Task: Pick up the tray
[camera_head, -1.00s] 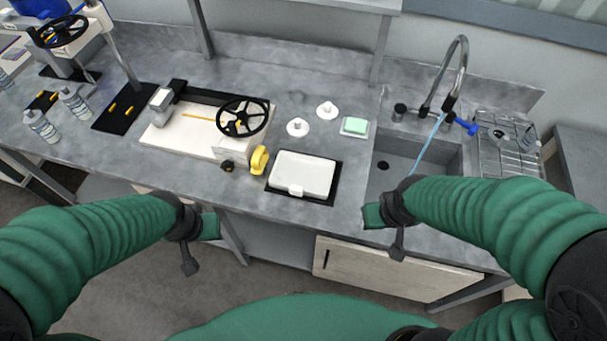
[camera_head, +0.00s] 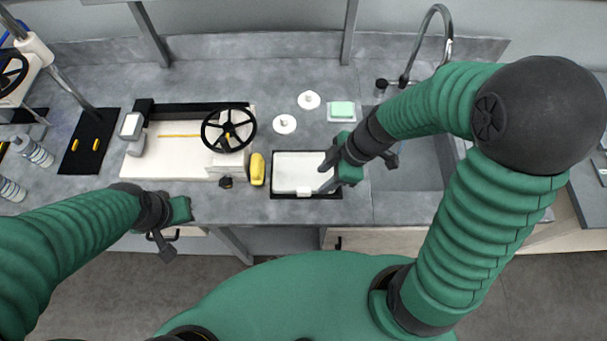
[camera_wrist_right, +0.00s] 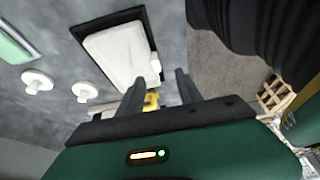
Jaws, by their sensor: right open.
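The white rectangular tray (camera_head: 298,172), with a small tab on its front edge, lies on a black mat (camera_head: 280,194) near the counter's front edge. It also shows in the right wrist view (camera_wrist_right: 118,48). My right gripper (camera_head: 326,174) is at the tray's right end in the head view, where it hides part of that end. In the right wrist view its fingers (camera_wrist_right: 160,90) are apart with nothing between them; I cannot tell whether they touch the tray. My left gripper (camera_head: 172,236) hangs in front of the counter's edge, away from the tray; its jaw opening is unclear.
A yellow object (camera_head: 257,169) stands just left of the tray, beside a cream machine with a black handwheel (camera_head: 228,128). Two white discs (camera_head: 285,124) and a green sponge on a dish (camera_head: 342,110) lie behind. The sink (camera_head: 412,185) is at the right, partly behind my arm.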

